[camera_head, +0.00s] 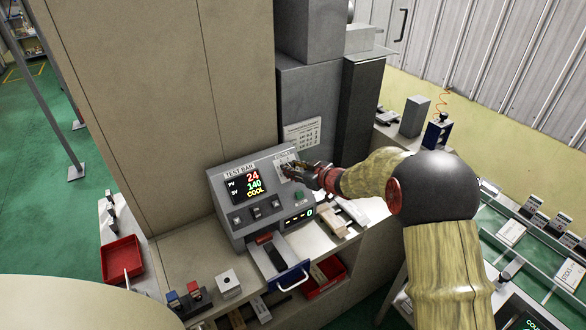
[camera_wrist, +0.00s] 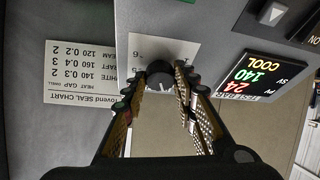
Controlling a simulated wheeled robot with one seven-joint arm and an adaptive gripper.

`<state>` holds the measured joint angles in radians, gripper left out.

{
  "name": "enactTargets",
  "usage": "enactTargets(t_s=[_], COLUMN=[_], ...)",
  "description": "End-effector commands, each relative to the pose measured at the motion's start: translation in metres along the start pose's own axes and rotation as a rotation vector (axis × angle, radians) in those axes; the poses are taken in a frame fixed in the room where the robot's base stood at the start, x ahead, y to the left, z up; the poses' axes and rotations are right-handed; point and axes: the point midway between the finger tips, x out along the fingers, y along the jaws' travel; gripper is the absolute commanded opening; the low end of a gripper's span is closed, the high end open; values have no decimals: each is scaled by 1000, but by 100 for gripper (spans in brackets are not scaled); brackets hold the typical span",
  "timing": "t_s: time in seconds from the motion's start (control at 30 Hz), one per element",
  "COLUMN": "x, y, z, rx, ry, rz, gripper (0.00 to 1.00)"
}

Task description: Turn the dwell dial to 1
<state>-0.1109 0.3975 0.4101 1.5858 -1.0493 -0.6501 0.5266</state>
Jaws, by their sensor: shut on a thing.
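The dwell dial (camera_wrist: 160,70) is a dark round knob on a pale number plate (camera_wrist: 178,46) on the grey test-bar unit (camera_head: 226,188). My gripper (camera_wrist: 162,88) is shut on the dial, one finger on each side of it, in the wrist view. That view is upside down; a 6 and a 5 show at the plate's left, and part of a numeral at its right. The fingers hide much of the plate, and I cannot tell which number the dial points to. In the head view my gripper (camera_head: 293,169) reaches the panel's upper right and covers the dial.
The panel display (camera_head: 246,186) reads 24, 140 and COOL. A seal chart (camera_wrist: 92,75) is beside the dial plate. Below are buttons, a small readout (camera_head: 299,217) and a blue-handled drawer (camera_head: 291,277). A red tray (camera_head: 121,258) sits at left.

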Motion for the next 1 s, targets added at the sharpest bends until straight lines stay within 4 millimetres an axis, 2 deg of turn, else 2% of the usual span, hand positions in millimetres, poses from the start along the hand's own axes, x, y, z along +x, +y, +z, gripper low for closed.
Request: enactTargets(t_s=[0.17,0.57,1.0], x=[0,-1,-2], y=[0,1,4], z=[0,-2,-5], rx=[0,-80,-421], ry=[0,-3,-11], rz=[0,-36,-185], gripper=[3,3,3])
